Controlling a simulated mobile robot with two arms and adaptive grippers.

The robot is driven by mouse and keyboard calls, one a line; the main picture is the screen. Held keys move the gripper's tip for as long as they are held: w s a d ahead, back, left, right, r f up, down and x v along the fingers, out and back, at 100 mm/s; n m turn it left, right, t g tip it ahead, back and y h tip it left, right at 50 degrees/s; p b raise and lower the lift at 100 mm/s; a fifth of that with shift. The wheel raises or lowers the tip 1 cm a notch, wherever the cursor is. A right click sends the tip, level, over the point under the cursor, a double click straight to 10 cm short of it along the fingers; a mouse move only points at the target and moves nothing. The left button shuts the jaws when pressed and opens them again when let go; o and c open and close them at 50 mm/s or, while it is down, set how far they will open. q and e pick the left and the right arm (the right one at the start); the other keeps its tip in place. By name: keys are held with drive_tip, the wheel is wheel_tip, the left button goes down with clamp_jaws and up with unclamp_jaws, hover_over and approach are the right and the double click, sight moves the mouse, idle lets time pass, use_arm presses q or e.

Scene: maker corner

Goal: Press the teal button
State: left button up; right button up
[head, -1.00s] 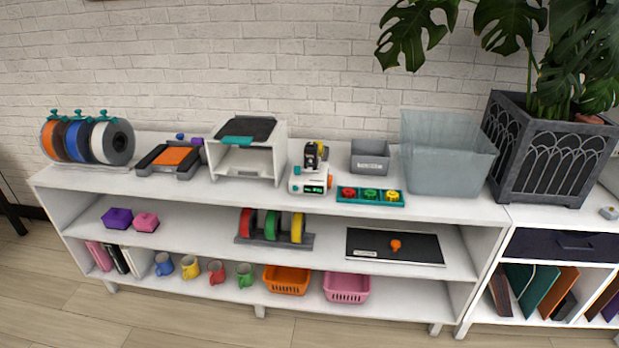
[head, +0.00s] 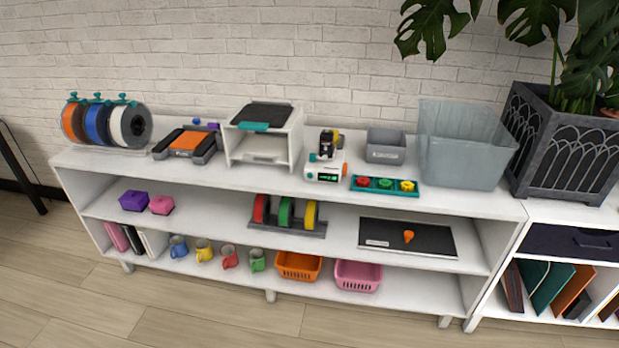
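A small white machine (head: 323,165) stands on the top of the shelf unit, right of the white box-shaped stand. It has a lit green display (head: 327,178), an orange knob on its right side and a black and yellow part on top. A tiny teal spot (head: 310,175) shows at the left of its front face; it looks like a button, but it is too small to tell whether it is pressed. Neither of my grippers is in view.
A teal tray (head: 366,191) with red, green and yellow pieces lies right of the machine. A grey bin (head: 386,153), a large translucent bin (head: 462,160) and a planter (head: 560,150) stand farther right. The white stand (head: 287,147) is close on the left. Floor in front is clear.

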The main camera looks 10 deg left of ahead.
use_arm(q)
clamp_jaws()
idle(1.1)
